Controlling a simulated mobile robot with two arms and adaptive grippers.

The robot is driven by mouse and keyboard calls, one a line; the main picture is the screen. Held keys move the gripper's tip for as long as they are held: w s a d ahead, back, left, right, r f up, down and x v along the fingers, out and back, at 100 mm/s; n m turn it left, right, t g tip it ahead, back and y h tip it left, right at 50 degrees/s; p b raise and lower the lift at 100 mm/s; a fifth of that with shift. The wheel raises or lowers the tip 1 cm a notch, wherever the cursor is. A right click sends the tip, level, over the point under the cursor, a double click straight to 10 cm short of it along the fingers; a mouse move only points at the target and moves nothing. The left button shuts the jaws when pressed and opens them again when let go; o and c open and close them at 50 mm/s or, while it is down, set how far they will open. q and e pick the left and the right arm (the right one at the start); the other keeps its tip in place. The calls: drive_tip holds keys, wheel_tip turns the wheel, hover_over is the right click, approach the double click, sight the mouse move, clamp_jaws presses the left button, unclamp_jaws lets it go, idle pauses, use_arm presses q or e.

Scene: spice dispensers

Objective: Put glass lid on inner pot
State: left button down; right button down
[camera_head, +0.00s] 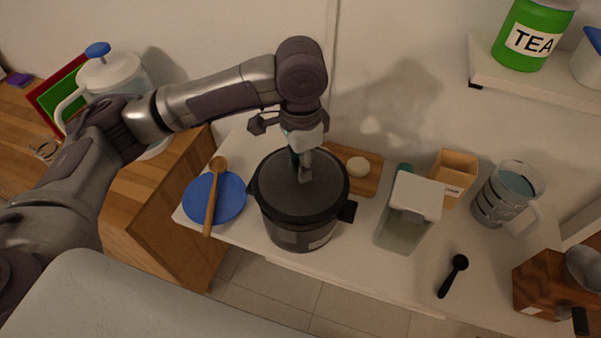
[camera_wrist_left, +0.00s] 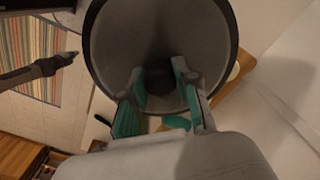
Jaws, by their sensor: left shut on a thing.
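The lid (camera_head: 300,180), a dark round disc, is at the top of the dark pot (camera_head: 300,237) on the counter. It looks level and roughly centred over the rim. I cannot tell whether it rests on the pot or hangs just above it. My left gripper (camera_head: 304,174) comes down from above and is shut on the lid near its middle. In the left wrist view the lid (camera_wrist_left: 155,30) fills the top middle, and the teal-padded fingers (camera_wrist_left: 160,90) reach to its centre. The pot's inside is hidden.
A blue plate (camera_head: 230,203) with a wooden spoon (camera_head: 213,190) lies left of the pot. A cutting board (camera_head: 366,182) is behind it. A clear container (camera_head: 408,215) and a measuring jug (camera_head: 503,195) stand to the right. A black scoop (camera_head: 453,276) lies in front.

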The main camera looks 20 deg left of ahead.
use_arm(q)
wheel_tip(320, 180, down, 3)
drive_tip(key=shift+f+p, duration=0.2)
drive_tip(key=shift+p, duration=0.2)
drive_tip(key=shift+s+f, duration=0.1)
drive_tip(key=shift+f, duration=0.2)
drive_tip(key=c, duration=0.8)
unclamp_jaws()
drive_tip(key=shift+f, duration=0.1)
drive_tip(key=shift+c, duration=0.2)
drive_tip(key=shift+r, duration=0.55)
wheel_tip(320, 180, up, 11)
drive_tip(key=shift+r+b, duration=0.1)
drive_tip(key=shift+b, duration=0.8)
